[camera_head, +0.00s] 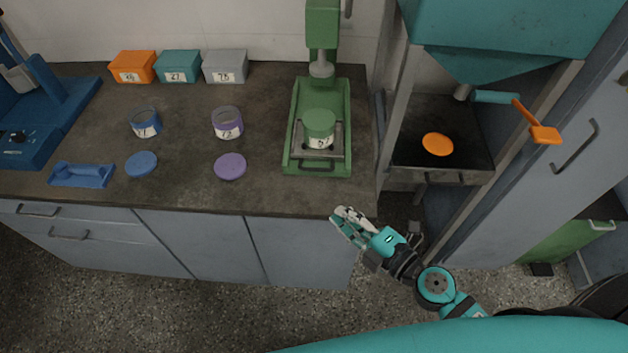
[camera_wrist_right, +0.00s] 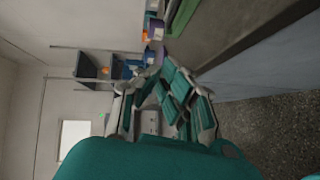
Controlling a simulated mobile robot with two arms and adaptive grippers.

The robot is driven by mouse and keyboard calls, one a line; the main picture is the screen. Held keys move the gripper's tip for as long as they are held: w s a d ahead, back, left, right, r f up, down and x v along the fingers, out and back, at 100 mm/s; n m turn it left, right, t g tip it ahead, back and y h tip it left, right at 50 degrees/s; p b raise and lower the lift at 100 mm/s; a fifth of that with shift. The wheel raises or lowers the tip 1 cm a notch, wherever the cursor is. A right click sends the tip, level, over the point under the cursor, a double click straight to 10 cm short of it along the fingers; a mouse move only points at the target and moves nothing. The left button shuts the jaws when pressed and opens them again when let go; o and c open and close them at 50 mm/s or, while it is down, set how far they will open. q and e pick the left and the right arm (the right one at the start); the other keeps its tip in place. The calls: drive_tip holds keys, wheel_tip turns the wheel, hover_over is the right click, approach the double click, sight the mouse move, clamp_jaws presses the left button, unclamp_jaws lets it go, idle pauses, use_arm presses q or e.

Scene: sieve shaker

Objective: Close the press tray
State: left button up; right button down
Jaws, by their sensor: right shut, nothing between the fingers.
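The green press (camera_head: 323,50) stands at the back of the dark counter, right of the middle. Its tray (camera_head: 335,151) is a grey plate at the front end of the green base, with a dark handle on the front edge. A jar with a green lid (camera_head: 319,122) stands on the tray, in front of the press ram. My right gripper (camera_head: 339,217) is shut and empty, off the counter's front edge and below the tray, apart from it. Its fingers show in the right wrist view (camera_wrist_right: 158,88). My left gripper is in neither view.
A blue-labelled jar (camera_head: 145,123), a purple-labelled jar (camera_head: 227,122) and their loose lids lie left of the press. Orange, teal and grey boxes (camera_head: 226,66) line the wall. A metal-framed teal hopper (camera_head: 510,30) stands right of the counter, with an orange disc (camera_head: 438,144) below it.

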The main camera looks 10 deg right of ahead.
sight(317, 155)
drive_tip(key=p+x, duration=0.2)
drive_tip(key=x, duration=0.8)
drive_tip(key=shift+w, duration=0.1)
drive_tip(key=shift+w+d+f+b, duration=0.2)
drive_tip(key=shift+w+d, duration=0.05)
drive_tip(key=shift+w, duration=0.3)
drive_tip(key=shift+w+d+f+b, duration=0.15)
drive_tip(key=shift+w+d+f, duration=0.1)
drive_tip(key=shift+w, duration=0.25)
drive_tip(key=shift+w+d, duration=0.2)
drive_tip(key=shift+w, duration=0.3)
drive_tip(key=w, duration=0.2)
drive_tip(key=w+d, duration=0.1)
drive_tip(key=w, duration=0.2)
drive_tip(key=w+d, duration=0.1)
drive_tip(key=w, duration=0.2)
drive_tip(key=shift+w+d, duration=0.15)
